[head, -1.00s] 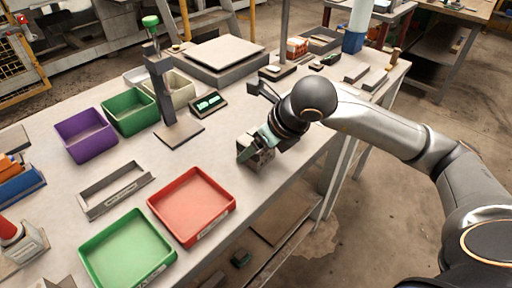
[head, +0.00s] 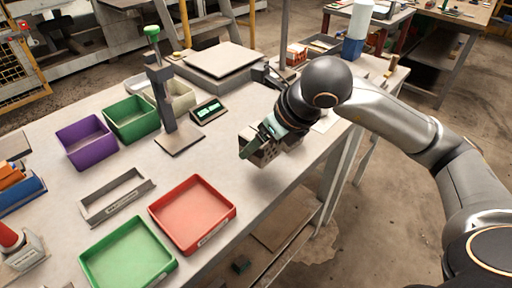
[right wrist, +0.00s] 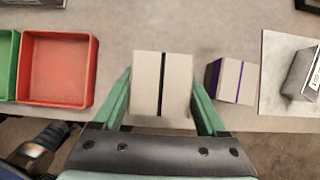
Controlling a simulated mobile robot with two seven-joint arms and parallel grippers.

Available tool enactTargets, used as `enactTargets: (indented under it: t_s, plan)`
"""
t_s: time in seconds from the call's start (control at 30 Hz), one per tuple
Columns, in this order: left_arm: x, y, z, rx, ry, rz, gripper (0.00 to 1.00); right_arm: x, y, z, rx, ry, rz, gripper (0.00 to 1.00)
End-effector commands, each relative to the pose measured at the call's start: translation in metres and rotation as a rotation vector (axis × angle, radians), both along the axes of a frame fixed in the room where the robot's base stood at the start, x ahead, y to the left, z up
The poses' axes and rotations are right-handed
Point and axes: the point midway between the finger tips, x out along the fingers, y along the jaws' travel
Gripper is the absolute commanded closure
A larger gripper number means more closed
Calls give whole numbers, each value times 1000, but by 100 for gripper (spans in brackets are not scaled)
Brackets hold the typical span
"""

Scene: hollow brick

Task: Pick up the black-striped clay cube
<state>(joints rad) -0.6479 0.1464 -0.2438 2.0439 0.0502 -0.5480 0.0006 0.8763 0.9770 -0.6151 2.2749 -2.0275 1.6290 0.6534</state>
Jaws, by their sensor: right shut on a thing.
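The black-striped clay cube (right wrist: 148,84) is pale grey with one black stripe down the middle of its top in the right wrist view. My right gripper (right wrist: 162,98) is shut on it, with a green finger against each side. In the head view the cube (head: 264,155) shows partly behind a finger of my right gripper (head: 258,142), just above the table near its front edge. My left gripper is not in view.
A purple-striped cube (right wrist: 236,82) stands close to the right of the held cube in the right wrist view. A red tray (head: 192,243) and a green tray (head: 100,278) lie to the left. A grey post stand (head: 178,143) rises behind.

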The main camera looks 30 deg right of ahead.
Motion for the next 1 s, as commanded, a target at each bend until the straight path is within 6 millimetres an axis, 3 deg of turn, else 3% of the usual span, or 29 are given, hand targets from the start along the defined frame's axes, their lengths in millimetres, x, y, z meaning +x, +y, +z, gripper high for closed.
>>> enactTargets:
  t_s: [0.03, 0.2, 0.4, 0.63, 1.0]
  plan:
    - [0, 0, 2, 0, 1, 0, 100, -7, 0, 14, 0, -10, 0, 89]
    - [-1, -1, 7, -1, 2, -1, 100, -36, -1, 48, -1, -10, 1, 89]
    - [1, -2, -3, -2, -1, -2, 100, -82, -2, 60, -1, -10, -1, 89]
    - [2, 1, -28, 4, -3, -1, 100, -97, -2, 65, 4, -7, -2, 89]
    - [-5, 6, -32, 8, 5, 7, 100, -120, -2, 79, 2, -4, -1, 89]
